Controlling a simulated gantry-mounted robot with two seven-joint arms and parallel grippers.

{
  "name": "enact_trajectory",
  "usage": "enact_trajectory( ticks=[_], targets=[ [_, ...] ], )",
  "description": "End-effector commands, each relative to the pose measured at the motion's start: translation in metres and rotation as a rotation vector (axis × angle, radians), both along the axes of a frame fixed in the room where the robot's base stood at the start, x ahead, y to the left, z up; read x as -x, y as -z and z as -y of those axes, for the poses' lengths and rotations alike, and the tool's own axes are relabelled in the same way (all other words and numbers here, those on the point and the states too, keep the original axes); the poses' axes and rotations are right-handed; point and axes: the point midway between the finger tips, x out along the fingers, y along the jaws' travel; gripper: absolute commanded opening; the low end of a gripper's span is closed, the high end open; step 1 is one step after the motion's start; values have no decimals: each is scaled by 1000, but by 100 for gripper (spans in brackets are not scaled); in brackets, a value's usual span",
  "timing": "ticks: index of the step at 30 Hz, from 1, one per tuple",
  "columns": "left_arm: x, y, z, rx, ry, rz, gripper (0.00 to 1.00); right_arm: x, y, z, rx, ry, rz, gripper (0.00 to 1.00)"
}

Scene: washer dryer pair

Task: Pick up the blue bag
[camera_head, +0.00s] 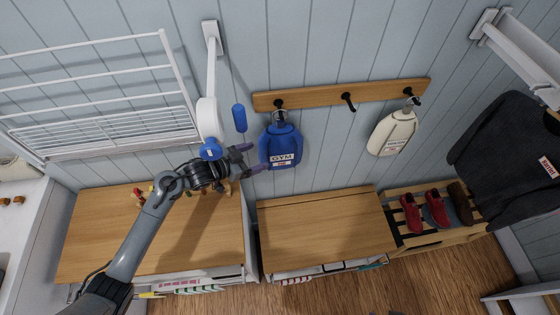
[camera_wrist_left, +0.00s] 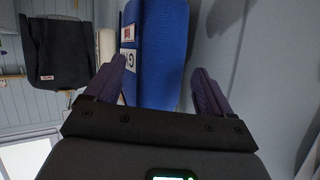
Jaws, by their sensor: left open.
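The blue bag (camera_head: 281,145) hangs from a hook on the wooden wall rail and carries a white "GYM" label. My left gripper (camera_head: 249,159) is open, at the left side of the bag, with its purple fingers pointing towards it. In the left wrist view the blue bag (camera_wrist_left: 163,40) fills the space ahead between the open fingers of the left gripper (camera_wrist_left: 159,72). I cannot tell whether the fingers touch it. My right gripper is in neither view.
A cream bag (camera_head: 392,132) hangs on the rail (camera_head: 342,93), with an empty hook (camera_head: 348,101) between. Wooden-topped cabinets (camera_head: 325,232) stand below. A white wall fixture (camera_head: 208,118) and a blue capsule-shaped thing (camera_head: 239,118) are left of the bag. A dark garment (camera_head: 507,150) hangs far right.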

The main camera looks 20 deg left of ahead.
Motion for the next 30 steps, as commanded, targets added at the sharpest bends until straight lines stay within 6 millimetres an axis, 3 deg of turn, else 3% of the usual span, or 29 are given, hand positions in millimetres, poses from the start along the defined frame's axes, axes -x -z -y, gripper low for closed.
enact_trajectory(
  ticks=[1, 6, 9, 20, 30],
  targets=[
    [-7, 20, -1, 51, 29, 10, 83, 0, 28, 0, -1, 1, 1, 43],
    [-16, 30, -1, 225, 134, 33, 83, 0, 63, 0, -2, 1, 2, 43],
    [-20, 27, 1, 298, 208, 75, 83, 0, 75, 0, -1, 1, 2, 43],
    [-26, 9, 10, 349, 332, 225, 83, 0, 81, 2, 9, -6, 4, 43],
    [-46, 8, 36, 350, 335, 229, 83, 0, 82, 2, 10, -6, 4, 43]
  ],
)
